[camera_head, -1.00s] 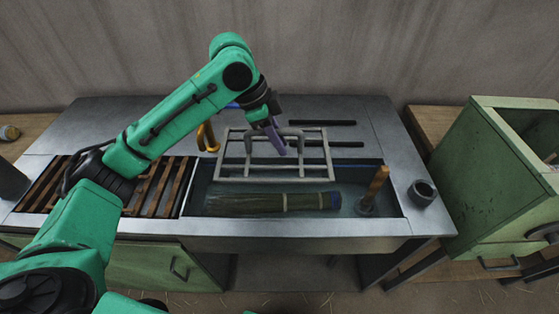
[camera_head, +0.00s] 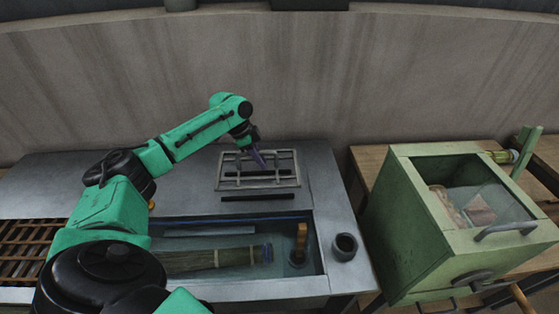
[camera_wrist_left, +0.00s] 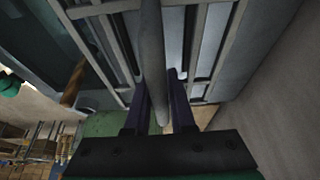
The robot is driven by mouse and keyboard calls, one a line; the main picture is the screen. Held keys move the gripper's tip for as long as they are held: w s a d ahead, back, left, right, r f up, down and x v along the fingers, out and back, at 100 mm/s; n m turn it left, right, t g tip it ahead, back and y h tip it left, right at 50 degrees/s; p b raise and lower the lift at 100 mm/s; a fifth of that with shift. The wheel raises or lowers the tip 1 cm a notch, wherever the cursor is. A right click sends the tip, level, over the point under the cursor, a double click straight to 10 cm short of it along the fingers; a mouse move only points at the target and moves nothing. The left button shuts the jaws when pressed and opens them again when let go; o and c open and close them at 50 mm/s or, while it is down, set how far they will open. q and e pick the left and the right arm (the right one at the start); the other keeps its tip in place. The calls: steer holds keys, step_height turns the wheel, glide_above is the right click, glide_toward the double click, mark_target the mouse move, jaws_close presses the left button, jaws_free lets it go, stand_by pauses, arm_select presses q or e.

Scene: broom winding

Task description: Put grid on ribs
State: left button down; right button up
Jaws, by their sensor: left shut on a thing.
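The grid (camera_head: 297,170), a light grey metal rack with a raised handle, is in my left gripper (camera_head: 257,157) at the back of the metal counter. The purple fingers are shut on its bar (camera_wrist_left: 151,45), which runs between them in the left wrist view. The ribs are two black bars on the counter top. The front rib (camera_head: 258,197) shows just in front of the grid in the picture. The rear rib (camera_head: 245,173) shows through its openings. I cannot tell whether the grid touches them. My right gripper is out of view.
In front is a sunken water basin (camera_head: 318,250) with a straw bundle (camera_head: 210,259) and a wooden-handled tool (camera_head: 301,236). A dark cup (camera_head: 345,245) stands at its right. A wooden slatted rack (camera_head: 25,238) lies left. A green cabinet (camera_head: 400,230) stands right.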

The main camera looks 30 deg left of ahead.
mark_target(258, 167)
arm_select(q)
steer(key=b, duration=0.1)
steer(key=f, duration=0.1)
steer(key=f+b, duration=0.1)
steer(key=shift+s+a+f+b, duration=0.15)
steer(key=shift+s+a+b, duration=0.1)
steer(key=shift+s+b, duration=0.1)
steer(key=shift+w+d+f, duration=0.1)
steer(key=shift+f, duration=0.25)
steer(key=shift+x, duration=0.95)
steer(key=shift+a+f+b, duration=0.3)
steer(key=shift+f+b, duration=0.1)
steer(key=shift+f, duration=0.35)
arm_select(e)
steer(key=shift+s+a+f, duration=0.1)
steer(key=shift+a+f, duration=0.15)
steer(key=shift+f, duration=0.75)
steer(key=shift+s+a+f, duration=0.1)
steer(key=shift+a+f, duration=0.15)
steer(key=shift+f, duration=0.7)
arm_select(q)
steer(key=c, duration=0.7)
jaws_free()
steer(key=shift+s, duration=0.2)
steer(key=shift+d, duration=0.1)
